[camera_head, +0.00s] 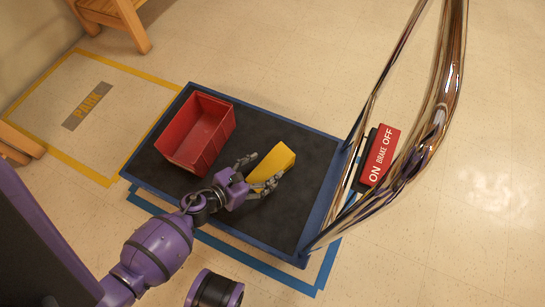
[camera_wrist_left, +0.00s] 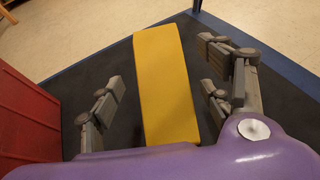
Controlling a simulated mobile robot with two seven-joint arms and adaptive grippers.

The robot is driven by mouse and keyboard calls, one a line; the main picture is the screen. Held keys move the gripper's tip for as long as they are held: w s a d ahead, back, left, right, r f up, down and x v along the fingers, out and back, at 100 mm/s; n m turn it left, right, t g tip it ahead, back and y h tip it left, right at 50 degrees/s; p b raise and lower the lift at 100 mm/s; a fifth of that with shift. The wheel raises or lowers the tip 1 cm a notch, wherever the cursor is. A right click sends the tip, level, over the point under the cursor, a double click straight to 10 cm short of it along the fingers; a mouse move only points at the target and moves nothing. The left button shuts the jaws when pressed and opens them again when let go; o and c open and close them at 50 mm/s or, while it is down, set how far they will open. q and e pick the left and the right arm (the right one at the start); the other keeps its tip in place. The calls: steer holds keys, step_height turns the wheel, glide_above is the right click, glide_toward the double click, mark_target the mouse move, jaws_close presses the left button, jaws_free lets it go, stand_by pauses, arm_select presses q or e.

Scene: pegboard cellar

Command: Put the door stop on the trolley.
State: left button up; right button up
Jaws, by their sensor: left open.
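The door stop is a yellow wedge (camera_head: 272,167) on the dark deck of the trolley (camera_head: 290,220), right of the red bin. It also shows in the left wrist view (camera_wrist_left: 165,85), lying between my two fingers with a gap on each side. My left gripper (camera_head: 260,174) is open around the wedge, low over the deck; it shows in the left wrist view (camera_wrist_left: 165,95) too. The trolley has a blue rim and a chrome handle (camera_head: 447,80) on its right. My right gripper is not in view.
A red bin (camera_head: 197,133) stands on the trolley's left part, close to my left gripper; it shows in the left wrist view (camera_wrist_left: 28,115). A red brake pedal (camera_head: 380,155) sits by the handle. Wooden furniture (camera_head: 115,18) stands at the upper left. The floor at right is clear.

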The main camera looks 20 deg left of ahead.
arm_select(q)
steer(key=v, duration=0.6)
steer(key=shift+p, duration=0.35)
